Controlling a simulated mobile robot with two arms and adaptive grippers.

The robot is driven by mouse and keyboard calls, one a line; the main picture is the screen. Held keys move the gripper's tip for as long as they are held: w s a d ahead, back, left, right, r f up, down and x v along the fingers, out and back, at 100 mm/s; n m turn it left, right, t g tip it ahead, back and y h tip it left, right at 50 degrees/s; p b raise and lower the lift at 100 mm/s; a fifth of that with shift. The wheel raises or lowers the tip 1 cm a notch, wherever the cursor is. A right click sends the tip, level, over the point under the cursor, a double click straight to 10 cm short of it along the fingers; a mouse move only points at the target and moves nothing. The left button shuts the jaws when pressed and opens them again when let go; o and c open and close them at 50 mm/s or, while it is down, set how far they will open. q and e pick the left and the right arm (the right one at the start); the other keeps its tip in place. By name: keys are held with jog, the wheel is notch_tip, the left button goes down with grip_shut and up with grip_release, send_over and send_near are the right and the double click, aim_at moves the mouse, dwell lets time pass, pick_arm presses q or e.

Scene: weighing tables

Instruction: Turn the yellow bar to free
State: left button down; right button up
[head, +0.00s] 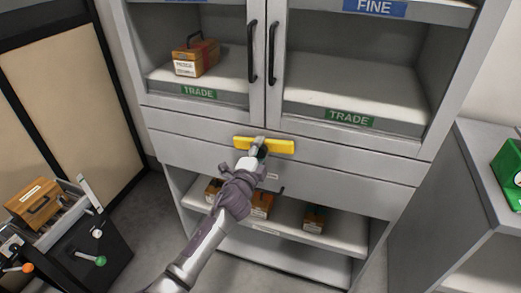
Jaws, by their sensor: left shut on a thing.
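The yellow bar (281,147) lies level across the front of the grey cabinet (190,149), just below its two doors. My left gripper (260,146) comes up from below and is shut on the bar near its middle. The gripper hides part of the bar's centre and whatever mounts it. My right gripper is not in view.
The doors have black handles (252,52). A wooden box (195,56) stands on the left TRADE shelf. Several boxes sit on the open lower shelf (341,234). A dark unit with coloured knobs (108,236) stands at left, and a grey unit (455,215) at right.

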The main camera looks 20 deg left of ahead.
pick_arm(q)
jog(key=shift+r+m, duration=0.2)
jog(key=shift+m, duration=0.2)
dwell(2.3)
dwell(0.5)
jog(key=c, duration=0.5)
grip_release()
jog(key=shift+c, duration=0.2)
jog(key=shift+f, duration=0.1)
jog(key=shift+s, duration=0.1)
jog(key=s, duration=1.1)
jog(key=shift+s+a+f, duration=0.2)
jog(key=shift+s, duration=0.2)
